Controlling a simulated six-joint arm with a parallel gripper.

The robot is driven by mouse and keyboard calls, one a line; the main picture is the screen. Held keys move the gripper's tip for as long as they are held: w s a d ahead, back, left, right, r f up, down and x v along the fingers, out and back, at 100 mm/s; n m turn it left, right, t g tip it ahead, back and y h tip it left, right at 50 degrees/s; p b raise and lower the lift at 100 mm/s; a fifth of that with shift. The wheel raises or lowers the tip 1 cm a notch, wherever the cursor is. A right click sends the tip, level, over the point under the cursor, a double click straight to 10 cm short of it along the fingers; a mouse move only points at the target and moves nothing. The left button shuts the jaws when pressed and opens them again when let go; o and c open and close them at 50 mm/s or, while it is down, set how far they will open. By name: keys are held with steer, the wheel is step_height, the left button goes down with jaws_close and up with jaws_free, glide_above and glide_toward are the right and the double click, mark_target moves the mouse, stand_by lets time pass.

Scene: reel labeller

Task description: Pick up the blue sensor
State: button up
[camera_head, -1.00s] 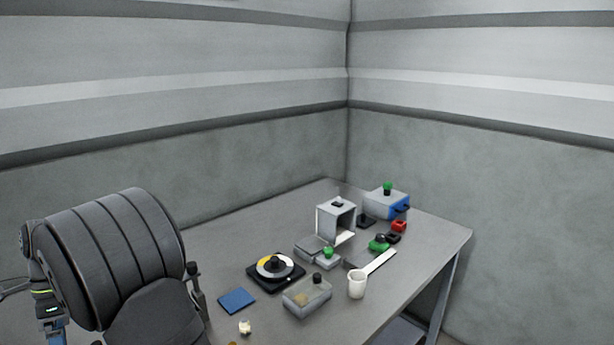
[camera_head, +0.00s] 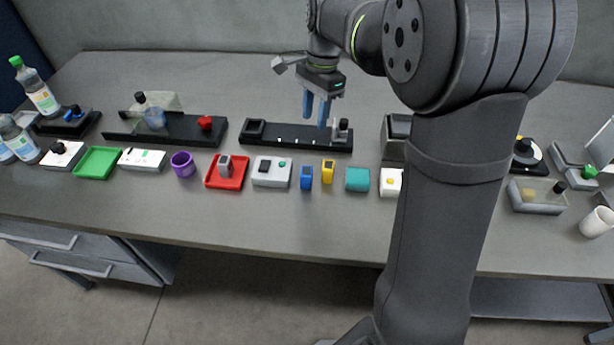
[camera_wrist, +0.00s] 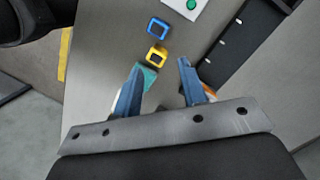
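The blue sensor (camera_head: 306,181) is a small upright block with a dark face, standing on the table near its front middle. It also shows in the wrist view (camera_wrist: 152,27) near the top, beyond the fingertips. A similar yellow sensor (camera_head: 327,176) stands just to its right; it lies nearer the fingers in the wrist view (camera_wrist: 153,61). My gripper (camera_head: 316,120) is open and empty, pointing down above the black rail behind the sensors. Its two blue fingers are apart in the wrist view (camera_wrist: 161,66). Nothing touches the blue sensor.
The black rail (camera_head: 275,139) runs behind. The table in front of the sensors is clear. My arm hides part of the right side.

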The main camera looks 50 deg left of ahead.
mark_target(307, 169)
steer(key=s+f+n, duration=0.1)
steer(key=f+n, duration=0.2)
steer(key=f, duration=0.2)
steer(key=s+d+f+n+t, duration=0.1)
steer(key=f+n, duration=0.2)
steer(key=f, duration=0.3)
steer(key=s+f+n+t, duration=0.1)
steer(key=f+n, duration=0.2)
steer(key=f, duration=0.2)
steer(key=shift+s+d+f+n+y, duration=0.2)
steer(key=shift+f+n+y, duration=0.1)
steer(key=shift+y, duration=0.1)
steer(key=shift+a, duration=0.1)
steer(key=c, duration=0.8)
